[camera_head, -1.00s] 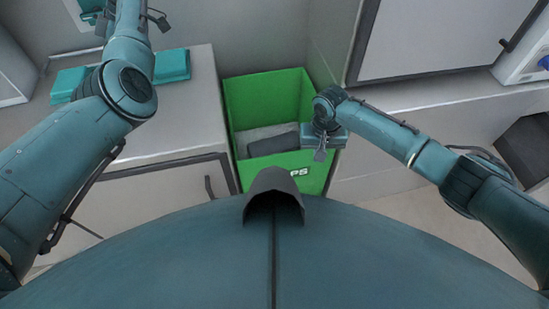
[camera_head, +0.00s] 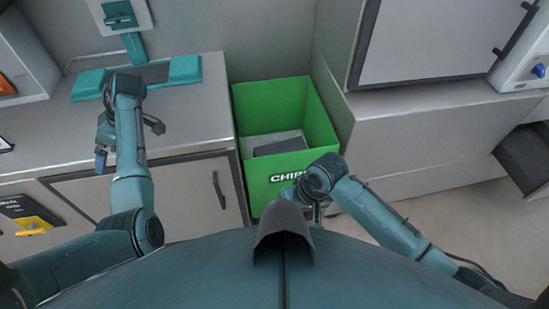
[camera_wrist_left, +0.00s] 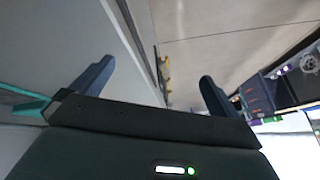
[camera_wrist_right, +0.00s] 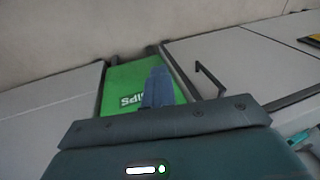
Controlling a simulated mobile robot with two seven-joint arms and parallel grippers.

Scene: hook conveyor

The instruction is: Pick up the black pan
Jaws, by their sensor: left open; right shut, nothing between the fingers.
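No black pan can be made out for certain in any view. My left gripper (camera_head: 127,143) is over the front edge of the left counter, with its fingers spread and nothing between them. In the left wrist view its open fingers (camera_wrist_left: 157,75) have the counter side and the floor beyond them. My right gripper (camera_head: 312,208) is low in front of the green bin, partly hidden by its own arm. In the right wrist view its fingers (camera_wrist_right: 158,88) are shut together and empty, with the bin's front behind them.
The green bin (camera_head: 262,192) stands between two counters, with a dark slab (camera_head: 280,147) inside. A teal-ended device (camera_head: 185,69) sits on the left counter (camera_head: 195,120). A dark tray-like thing (camera_head: 528,158) is at far right. A black-and-yellow item (camera_head: 30,222) shows at lower left.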

